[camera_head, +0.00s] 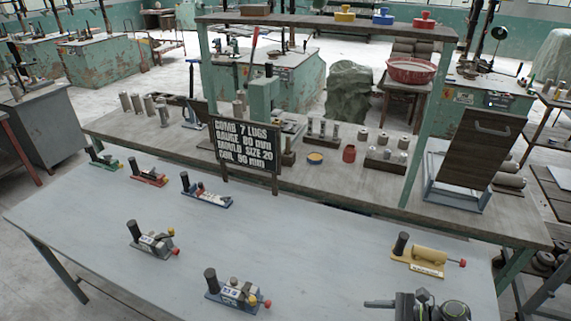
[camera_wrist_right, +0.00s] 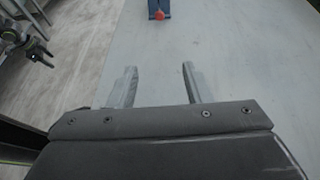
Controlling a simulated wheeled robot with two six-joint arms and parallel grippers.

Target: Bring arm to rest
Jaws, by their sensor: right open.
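My right gripper (camera_head: 380,303) is low at the right front of the grey table (camera_head: 330,240) in the head view, pointing left. In the right wrist view its two fingers (camera_wrist_right: 158,85) are apart, with only bare tabletop between them. Ahead of them is a blue-based tool with a red knob (camera_wrist_right: 159,14), cut off by the top edge. This looks like the front blue-based tool (camera_head: 235,292) in the head view. A dark jointed part at the upper left of the wrist view looks like my left gripper (camera_wrist_right: 38,52); its jaws are too small to read.
More tools stand on the table: a grey one (camera_head: 152,241), a yellow one (camera_head: 428,261), and several along the back left. A black sign (camera_head: 245,145) stands behind them before a wooden bench (camera_head: 330,185). The table's middle is clear.

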